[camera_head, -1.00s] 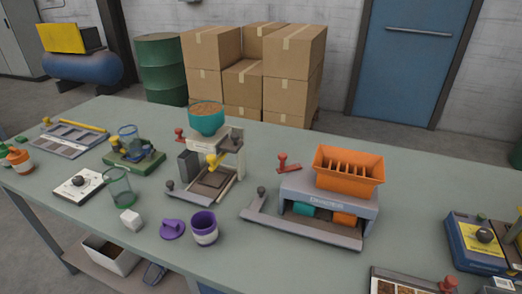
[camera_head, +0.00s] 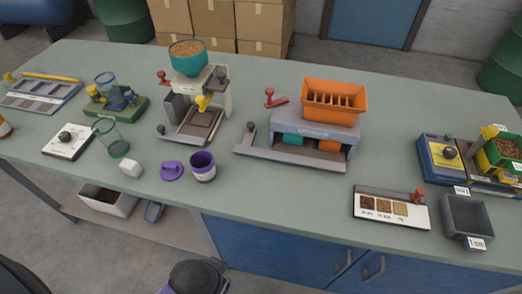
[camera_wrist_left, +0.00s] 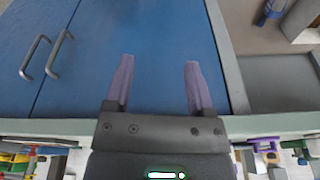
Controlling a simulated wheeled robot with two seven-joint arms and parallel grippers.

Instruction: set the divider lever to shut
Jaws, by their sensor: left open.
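The divider (camera_head: 315,132) is a grey machine on the table, right of centre in the head view. An orange slotted hopper (camera_head: 335,101) sits on top, with teal and orange parts in its front openings. A red-knobbed lever (camera_head: 276,98) stands at its back left. A dark-knobbed arm (camera_head: 251,130) stands at its front left; I cannot tell which of these is named the divider lever. My left gripper (camera_wrist_left: 157,65) is open and empty in the left wrist view, in front of the blue cabinet doors, apart from the divider. My right gripper is not in view.
A filler with a teal hopper (camera_head: 188,58) stands left of the divider. A purple cup (camera_head: 202,167), a white cube (camera_head: 130,169) and a sample board (camera_head: 390,209) lie near the front edge. Blue cabinet doors (camera_wrist_left: 95,45) are under the table. Table space before the divider is clear.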

